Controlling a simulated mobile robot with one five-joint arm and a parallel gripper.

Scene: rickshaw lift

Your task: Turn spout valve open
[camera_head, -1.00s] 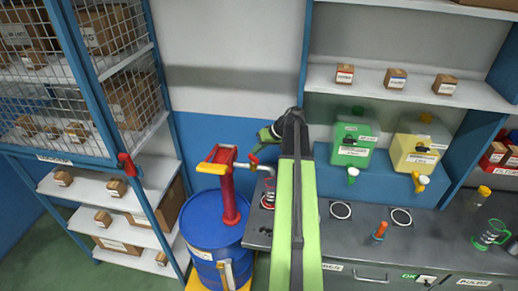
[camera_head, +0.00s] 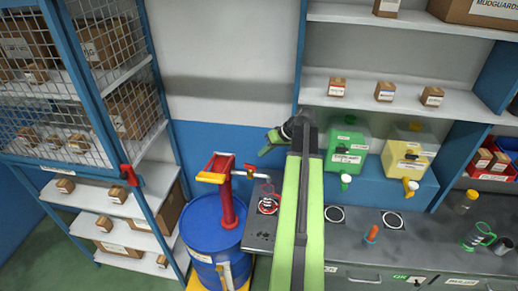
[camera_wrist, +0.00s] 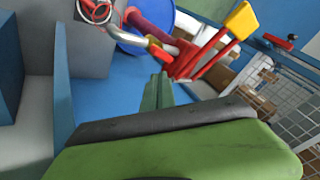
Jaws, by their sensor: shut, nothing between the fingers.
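The red drum pump (camera_head: 228,205) stands on the blue drum (camera_head: 204,222). Its metal spout runs right and bends down. The small red spout valve (camera_head: 249,168) sits on this spout near the pump head. My gripper (camera_head: 266,150) is shut and empty, just above and right of the valve, apparently apart from it. In the wrist view my green fingers (camera_wrist: 158,92) point toward the pump. The red valve lever (camera_wrist: 164,50) shows just beyond their tips, beside the metal spout (camera_wrist: 153,42). The exact gap is hard to judge.
A red-wire-ringed vessel (camera_head: 267,199) stands under the spout on the grey counter (camera_head: 300,222). Green (camera_head: 347,145) and yellow (camera_head: 408,150) jugs stand right of my arm. A mesh cage shelf (camera_head: 95,80) is at left. The wall behind the pump is clear.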

